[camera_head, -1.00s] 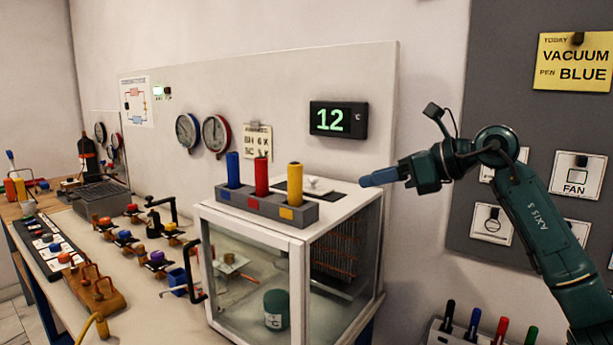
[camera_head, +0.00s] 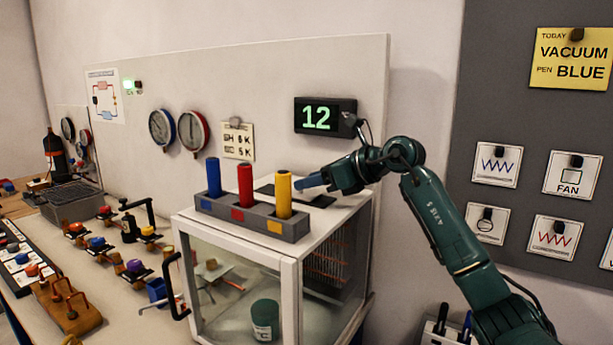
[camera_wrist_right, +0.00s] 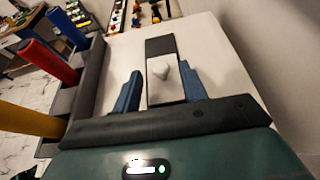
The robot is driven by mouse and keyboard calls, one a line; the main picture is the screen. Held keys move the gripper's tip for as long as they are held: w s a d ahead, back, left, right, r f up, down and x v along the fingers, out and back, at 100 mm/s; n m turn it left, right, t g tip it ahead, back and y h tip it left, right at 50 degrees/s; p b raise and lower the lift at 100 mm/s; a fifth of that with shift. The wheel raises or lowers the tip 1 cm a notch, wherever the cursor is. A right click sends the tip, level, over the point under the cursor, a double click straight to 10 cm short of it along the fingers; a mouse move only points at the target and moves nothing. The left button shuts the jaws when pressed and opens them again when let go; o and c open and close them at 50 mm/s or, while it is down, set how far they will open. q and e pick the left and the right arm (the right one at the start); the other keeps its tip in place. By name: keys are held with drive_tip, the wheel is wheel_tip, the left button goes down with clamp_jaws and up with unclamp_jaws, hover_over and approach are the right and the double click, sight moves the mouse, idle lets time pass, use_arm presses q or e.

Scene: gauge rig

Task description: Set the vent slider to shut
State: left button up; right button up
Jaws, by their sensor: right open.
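The vent slider is a pale plate with a small white knob (camera_wrist_right: 160,69), set in a dark slot (camera_wrist_right: 161,46) on top of the white glass-fronted cabinet (camera_head: 345,215). In the wrist view, dark slot shows beyond the plate. My right gripper (camera_head: 312,184) is over the cabinet top, its blue fingers open. In the wrist view its fingers (camera_wrist_right: 160,80) appear on either side of the knob; I cannot tell whether they touch it. In the head view the gripper hides the knob, and parts of the dark slot show around it. My left gripper is not in view.
A grey rack (camera_head: 240,217) with blue, red and yellow cylinders stands on the cabinet top close beside the gripper. The display reading 12 (camera_head: 324,117) is on the panel behind. A dark board with cards (camera_head: 495,165) hangs at right.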

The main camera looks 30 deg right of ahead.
drive_tip(key=shift+x, duration=1.05)
clamp_jaws()
